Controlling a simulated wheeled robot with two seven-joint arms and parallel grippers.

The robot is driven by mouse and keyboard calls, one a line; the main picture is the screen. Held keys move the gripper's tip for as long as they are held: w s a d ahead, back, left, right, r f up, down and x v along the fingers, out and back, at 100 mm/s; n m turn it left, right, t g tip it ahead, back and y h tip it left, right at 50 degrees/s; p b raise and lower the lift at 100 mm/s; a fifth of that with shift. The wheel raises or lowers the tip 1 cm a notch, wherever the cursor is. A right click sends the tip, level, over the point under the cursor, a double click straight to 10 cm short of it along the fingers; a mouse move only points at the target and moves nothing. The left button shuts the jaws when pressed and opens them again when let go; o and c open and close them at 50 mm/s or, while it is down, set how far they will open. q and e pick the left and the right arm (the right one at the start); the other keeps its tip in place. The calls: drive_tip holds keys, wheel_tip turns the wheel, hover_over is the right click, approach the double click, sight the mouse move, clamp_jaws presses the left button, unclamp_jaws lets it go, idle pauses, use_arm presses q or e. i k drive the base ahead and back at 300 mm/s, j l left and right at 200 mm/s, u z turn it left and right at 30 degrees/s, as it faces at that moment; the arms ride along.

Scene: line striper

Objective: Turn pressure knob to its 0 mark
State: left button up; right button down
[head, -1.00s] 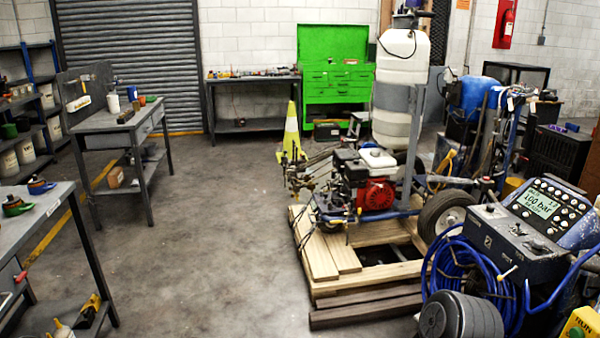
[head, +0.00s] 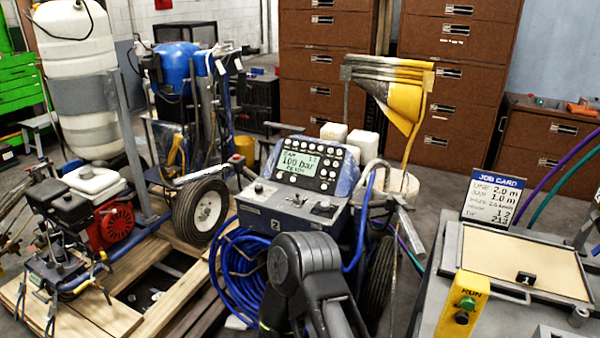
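The line striper's control console (head: 297,218) stands in the middle of the head view. Its tilted panel has a lit display (head: 298,165) reading "100 bar" and "READY", with rows of round white buttons around it. Below the panel, a flat grey-blue deck carries a small knob (head: 259,188) at its left and a dark control (head: 324,207) at its right. I cannot tell which is the pressure knob, and no 0 mark is readable. A dark rounded link of my own arm rises in front of the console. Neither gripper is in view.
Blue hose (head: 241,262) hangs coiled at the console's left. A wheel (head: 199,208), a red engine (head: 112,221) and wooden pallet boards (head: 92,304) lie further left. A bench with a job card (head: 492,197) and yellow RUN box (head: 462,306) stands right. Brown drawer cabinets (head: 326,60) are behind.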

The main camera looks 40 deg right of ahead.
sight(258, 189)
drive_tip(key=i+z, duration=0.3)
drive_tip(key=z, duration=0.2)
drive_tip(key=i+z, duration=0.3)
drive_tip(key=z, duration=0.15)
drive_tip(key=i+j+z, duration=0.25)
drive_tip(key=z, duration=0.25)
drive_tip(key=i+j+z, duration=0.25)
drive_tip(key=z, duration=0.2)
drive_tip(key=i+j+z, duration=0.15)
drive_tip(key=j+z, duration=0.35)
drive_tip(key=i+j+z, duration=0.3)
drive_tip(key=j, duration=0.2)
